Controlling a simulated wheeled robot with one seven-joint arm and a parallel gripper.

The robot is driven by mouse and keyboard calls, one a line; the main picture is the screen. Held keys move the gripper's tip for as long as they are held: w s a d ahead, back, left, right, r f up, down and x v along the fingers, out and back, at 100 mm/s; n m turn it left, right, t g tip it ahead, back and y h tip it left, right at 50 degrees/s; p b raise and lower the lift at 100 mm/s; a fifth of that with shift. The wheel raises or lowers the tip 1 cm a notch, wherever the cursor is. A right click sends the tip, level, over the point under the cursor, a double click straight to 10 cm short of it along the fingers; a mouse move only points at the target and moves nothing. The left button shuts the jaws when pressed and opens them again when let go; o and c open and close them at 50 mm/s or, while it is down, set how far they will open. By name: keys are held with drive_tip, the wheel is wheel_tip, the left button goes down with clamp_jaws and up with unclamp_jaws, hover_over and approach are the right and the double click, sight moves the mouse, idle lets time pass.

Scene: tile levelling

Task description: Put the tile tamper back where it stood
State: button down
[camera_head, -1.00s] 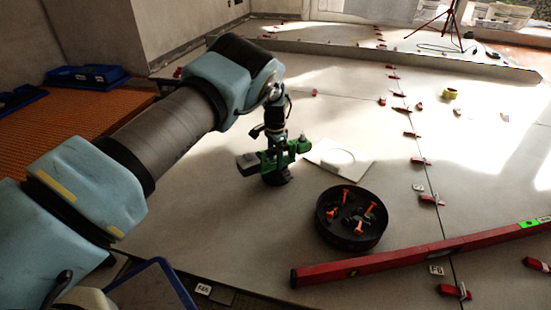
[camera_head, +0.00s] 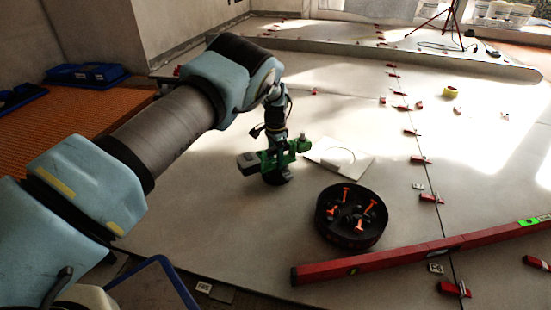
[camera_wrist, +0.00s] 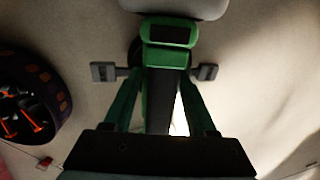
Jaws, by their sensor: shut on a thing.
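The tile tamper (camera_head: 269,162) is green with a grey block at its left end and a dark round foot below. It also shows in the wrist view (camera_wrist: 168,55), running down the middle between the fingers. My gripper (camera_head: 277,146) is over the tamper and shut on its green body; in the wrist view my gripper (camera_wrist: 155,72) has a finger on each side of it. The tamper looks upright, low over the pale floor tiles. I cannot tell whether its foot touches the floor. A pale square sheet with a round mark (camera_head: 357,171) lies just right of it.
A black round tub (camera_head: 337,244) with orange-handled pieces stands to the front right. A long red level (camera_head: 400,262) lies across the front. Several red clips, such as one red clip (camera_head: 430,198), line the tile joint at right. A yellow roll (camera_head: 450,92) lies farther back.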

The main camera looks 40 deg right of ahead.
drive_tip(key=shift+f, duration=0.3)
idle(0.5)
drive_tip(key=c, duration=0.6)
unclamp_jaws()
drive_tip(key=o, duration=0.5)
drive_tip(key=shift+a+f, duration=0.1)
wheel_tip(320, 180, up, 11)
drive_tip(key=p, duration=0.5)
